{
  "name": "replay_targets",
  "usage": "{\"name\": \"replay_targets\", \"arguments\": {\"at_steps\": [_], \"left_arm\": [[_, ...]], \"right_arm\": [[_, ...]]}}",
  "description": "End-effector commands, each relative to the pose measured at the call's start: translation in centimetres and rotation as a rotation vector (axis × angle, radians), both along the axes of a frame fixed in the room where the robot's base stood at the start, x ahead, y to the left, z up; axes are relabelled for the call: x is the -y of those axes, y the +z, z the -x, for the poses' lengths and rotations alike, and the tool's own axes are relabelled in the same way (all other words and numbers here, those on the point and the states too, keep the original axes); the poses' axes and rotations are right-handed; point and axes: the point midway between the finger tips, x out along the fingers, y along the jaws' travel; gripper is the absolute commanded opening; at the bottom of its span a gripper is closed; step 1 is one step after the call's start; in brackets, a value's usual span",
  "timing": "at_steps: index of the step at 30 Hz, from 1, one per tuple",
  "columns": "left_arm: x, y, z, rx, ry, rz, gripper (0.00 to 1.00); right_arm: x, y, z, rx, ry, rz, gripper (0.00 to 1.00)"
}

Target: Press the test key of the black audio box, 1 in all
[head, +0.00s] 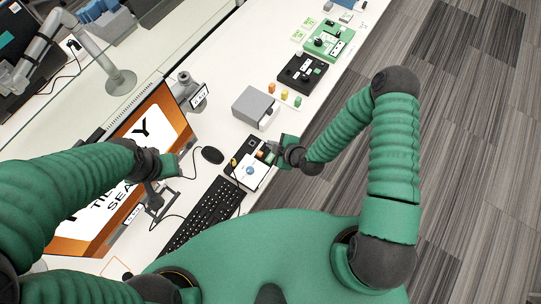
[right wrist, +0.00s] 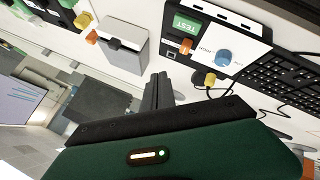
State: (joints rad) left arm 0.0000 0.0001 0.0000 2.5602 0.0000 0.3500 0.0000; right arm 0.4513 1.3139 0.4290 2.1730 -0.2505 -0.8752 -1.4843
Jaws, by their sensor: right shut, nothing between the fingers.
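A black box with a white panel and a blue knob (head: 250,171) lies right of the keyboard in the head view. In the right wrist view this black box (right wrist: 218,48) shows a green TEST label, an orange key (right wrist: 186,46) beside it and the blue knob. My right gripper (head: 272,153) is at the box's far right corner, partly hiding it. In the right wrist view its black fingers (right wrist: 157,88) are shut and empty, a little apart from the key in the picture. My left gripper (head: 162,182) is by the monitor; its fingers are unclear.
A grey box (head: 256,106) stands beyond the black box, with several small coloured pieces near it. Another black box (head: 302,74) and a green box (head: 328,42) lie farther along the table. The keyboard (head: 203,218) and mouse (head: 212,155) are to the left.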

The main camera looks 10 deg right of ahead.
Motion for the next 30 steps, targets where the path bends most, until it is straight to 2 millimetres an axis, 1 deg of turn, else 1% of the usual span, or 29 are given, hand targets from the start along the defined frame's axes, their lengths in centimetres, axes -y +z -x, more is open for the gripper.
{"name": "replay_targets", "arguments": {"at_steps": [5, 15, 18, 22, 30], "left_arm": [[0.0, -1.5, 0.0, 0.000, 0.000, 0.000, 0.36], [0.0, -5.7, 0.0, 0.000, 0.000, 0.000, 0.36], [0.0, -6.7, 0.0, 0.000, 0.000, 0.000, 0.36], [0.0, -7.2, 0.0, 0.000, 0.000, 0.000, 0.36], [0.0, -7.0, 0.0, 0.000, 0.000, 0.000, 0.36]], "right_arm": [[0.0, -1.8, 0.1, -0.001, -0.001, -0.001, 0.00], [0.0, -6.9, 0.1, -0.003, -0.001, -0.001, 0.00], [0.0, -8.1, 0.1, -0.002, 0.001, 0.001, 0.00], [0.0, -8.7, 0.1, -0.002, -0.001, 0.000, 0.00], [0.0, -8.6, 0.1, -0.002, -0.001, 0.000, 0.00]]}}
